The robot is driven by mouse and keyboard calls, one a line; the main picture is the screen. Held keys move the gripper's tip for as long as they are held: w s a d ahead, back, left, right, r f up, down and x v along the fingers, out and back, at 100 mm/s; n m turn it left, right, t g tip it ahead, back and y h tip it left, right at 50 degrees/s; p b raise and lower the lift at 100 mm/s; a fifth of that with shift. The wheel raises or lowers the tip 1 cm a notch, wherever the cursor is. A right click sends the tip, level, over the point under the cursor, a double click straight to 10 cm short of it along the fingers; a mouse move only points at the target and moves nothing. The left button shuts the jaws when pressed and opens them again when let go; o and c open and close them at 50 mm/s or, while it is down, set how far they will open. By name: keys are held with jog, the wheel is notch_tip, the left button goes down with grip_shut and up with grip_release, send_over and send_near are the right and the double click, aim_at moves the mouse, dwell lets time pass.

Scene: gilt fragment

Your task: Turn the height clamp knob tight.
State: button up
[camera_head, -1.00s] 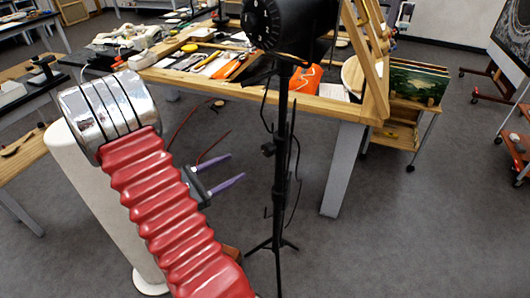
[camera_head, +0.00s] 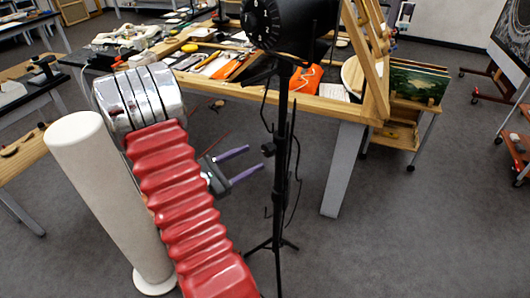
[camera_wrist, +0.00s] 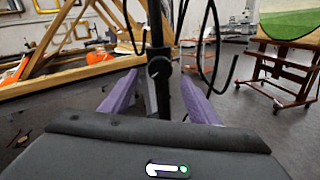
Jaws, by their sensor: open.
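The black light stand (camera_head: 281,115) stands upright in the middle of the head view, with a black lamp head (camera_head: 290,22) on top. The small dark height clamp knob (camera_head: 268,149) sticks out from the left side of its pole. My gripper (camera_head: 254,159) is open, its two purple fingers pointing at the pole just left of the knob. In the wrist view, my gripper (camera_wrist: 160,78) has the pole and its collar (camera_wrist: 158,54) between and beyond the fingers. The knob (camera_wrist: 153,70) appears as a dark lump there. Nothing is held.
A wooden worktable (camera_head: 330,106) with tools stands behind the stand. Black cables (camera_head: 296,165) hang beside the pole. A white cylindrical post (camera_head: 110,195) stands left of my red arm. A trolley (camera_head: 405,130) holds paintings.

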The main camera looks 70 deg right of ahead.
aim_at(265, 152)
jog(key=shift+x, duration=3.55)
jog(key=shift+c, duration=0.5)
jog(key=c, duration=0.9)
